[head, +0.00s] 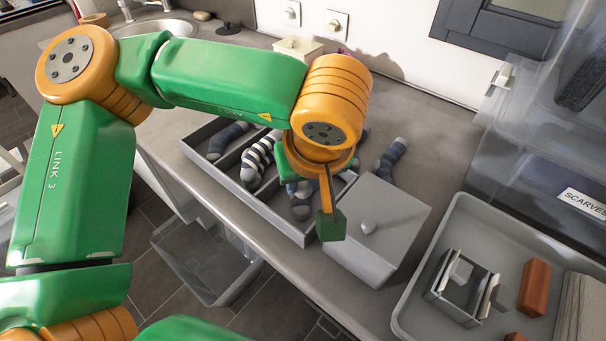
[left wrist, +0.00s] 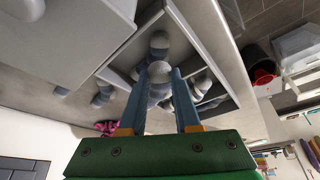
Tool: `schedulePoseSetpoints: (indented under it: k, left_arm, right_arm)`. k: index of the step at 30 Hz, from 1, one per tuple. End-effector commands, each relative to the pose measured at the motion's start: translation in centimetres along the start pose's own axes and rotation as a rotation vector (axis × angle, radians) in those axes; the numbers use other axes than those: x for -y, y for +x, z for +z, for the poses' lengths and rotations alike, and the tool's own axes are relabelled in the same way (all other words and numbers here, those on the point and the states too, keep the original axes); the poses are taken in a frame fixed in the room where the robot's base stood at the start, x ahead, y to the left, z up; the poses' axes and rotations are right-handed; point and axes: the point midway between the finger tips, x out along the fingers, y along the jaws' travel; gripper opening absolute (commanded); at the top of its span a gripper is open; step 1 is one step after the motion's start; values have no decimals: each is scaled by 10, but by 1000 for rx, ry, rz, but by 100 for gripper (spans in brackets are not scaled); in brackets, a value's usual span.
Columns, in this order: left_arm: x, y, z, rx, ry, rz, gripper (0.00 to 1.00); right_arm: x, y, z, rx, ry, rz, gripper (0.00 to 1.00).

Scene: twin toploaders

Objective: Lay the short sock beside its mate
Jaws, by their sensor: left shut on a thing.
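A grey divided tray (head: 268,212) holds socks in its compartments. A blue-grey sock (head: 226,140) lies in the left compartment and a striped sock (head: 257,162) in the middle one. My left gripper (left wrist: 158,98) points down into the right compartment, shut on a short grey-blue sock (left wrist: 159,72) with a pale end. Another pale-ended grey sock part (left wrist: 159,42) shows close to it; I cannot tell whether they touch. In the head view, a grey-blue sock (head: 300,208) shows below the gripper, partly hidden by my wrist. My right gripper is not in view.
A grey lidded box (head: 375,235) stands just right of the tray. A dark blue-grey sock (head: 391,158) lies on the counter behind it. A light grey tray (head: 413,290) with a metal holder and brown blocks (head: 534,288) is at right, near a clear bin labelled SCARVES (head: 535,190).

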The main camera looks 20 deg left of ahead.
Motion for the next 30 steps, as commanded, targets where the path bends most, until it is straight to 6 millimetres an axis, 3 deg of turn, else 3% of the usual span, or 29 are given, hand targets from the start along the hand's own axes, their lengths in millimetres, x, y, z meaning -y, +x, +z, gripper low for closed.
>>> schedulePoseSetpoints:
  k: [2, 10, 11, 14, 23, 30]
  left_arm:
    - [0, 10, 4, -1, -1, -1, 0]
    - [0, 10, 4, 0, -2, 0, 0]
    - [0, 10, 4, 0, -2, 0, 39]
    - [0, 10, 4, 0, -2, 0, 66]
    - [0, 8, 4, 0, -2, 0, 66]
    - [-1, -37, 4, -2, -2, 3, 66]
  right_arm:
    - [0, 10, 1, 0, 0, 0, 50]
    - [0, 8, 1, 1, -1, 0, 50]
    - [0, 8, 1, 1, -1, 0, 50]
    - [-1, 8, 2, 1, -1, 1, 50]
    - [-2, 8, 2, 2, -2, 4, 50]
    - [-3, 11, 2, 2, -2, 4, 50]
